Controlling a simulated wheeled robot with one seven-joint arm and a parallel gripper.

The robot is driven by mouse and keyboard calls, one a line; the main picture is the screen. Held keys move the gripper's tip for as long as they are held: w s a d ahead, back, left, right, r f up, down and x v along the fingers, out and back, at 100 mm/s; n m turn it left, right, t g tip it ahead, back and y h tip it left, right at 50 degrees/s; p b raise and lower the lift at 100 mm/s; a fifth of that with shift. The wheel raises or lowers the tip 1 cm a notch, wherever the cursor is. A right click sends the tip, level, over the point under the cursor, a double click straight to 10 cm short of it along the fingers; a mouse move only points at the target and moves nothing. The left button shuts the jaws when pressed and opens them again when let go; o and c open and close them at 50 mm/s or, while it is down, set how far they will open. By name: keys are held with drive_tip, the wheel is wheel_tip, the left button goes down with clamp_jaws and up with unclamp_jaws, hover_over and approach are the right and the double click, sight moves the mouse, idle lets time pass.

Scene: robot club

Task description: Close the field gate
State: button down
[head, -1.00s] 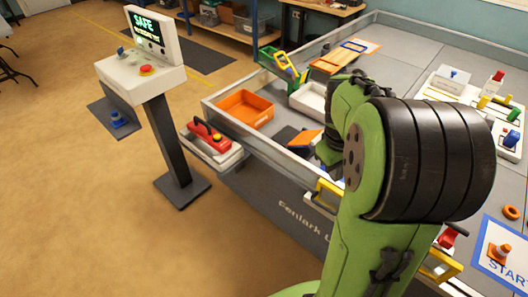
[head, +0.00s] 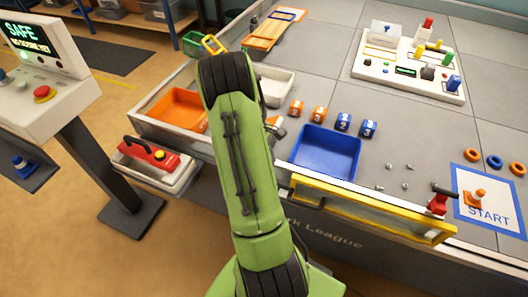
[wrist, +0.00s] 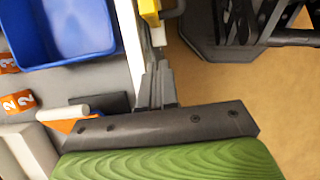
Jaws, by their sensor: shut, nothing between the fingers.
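The field gate (head: 370,212) is a yellow-framed panel at the front edge of the raised field. It lies at a slight slant to the white-topped edge; I cannot tell how far it stands open. A red latch with a dark lever (head: 438,203) stands by its right end. In the wrist view a yellow end piece of the gate (wrist: 150,10) shows at the top, beside a grey bar. My gripper (wrist: 158,66) is shut and empty, just below that yellow piece, over the field's edge. In the head view my arm hides the gripper.
A blue bin (head: 328,152), numbered blocks and small screws lie on the field behind the gate. An orange tray (head: 178,108) is at left. Floor in front is partly hidden by my arm.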

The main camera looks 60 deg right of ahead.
sight(404, 214)
drive_tip(key=s+f, duration=0.1)
drive_tip(key=s+f+b, duration=0.1)
drive_tip(key=s, duration=0.1)
drive_tip(key=s+f, duration=0.1)
drive_tip(key=f, duration=0.1)
drive_tip(key=shift+s+d+b, duration=0.2)
drive_tip(key=shift+d+b, duration=0.15)
drive_tip(key=shift+s+d+r, duration=0.1)
drive_tip(key=shift+s+r, duration=0.1)
drive_tip(key=shift+s, duration=0.35)
drive_tip(key=s+d, duration=0.2)
drive_tip(key=s, duration=1)
drive_tip(key=s+d+p, duration=0.1)
drive_tip(key=s, duration=1.1)
drive_tip(key=s+d, duration=0.2)
drive_tip(key=s, duration=1.1)
drive_tip(key=shift+d+p, duration=0.35)
drive_tip(key=shift+w, duration=0.15)
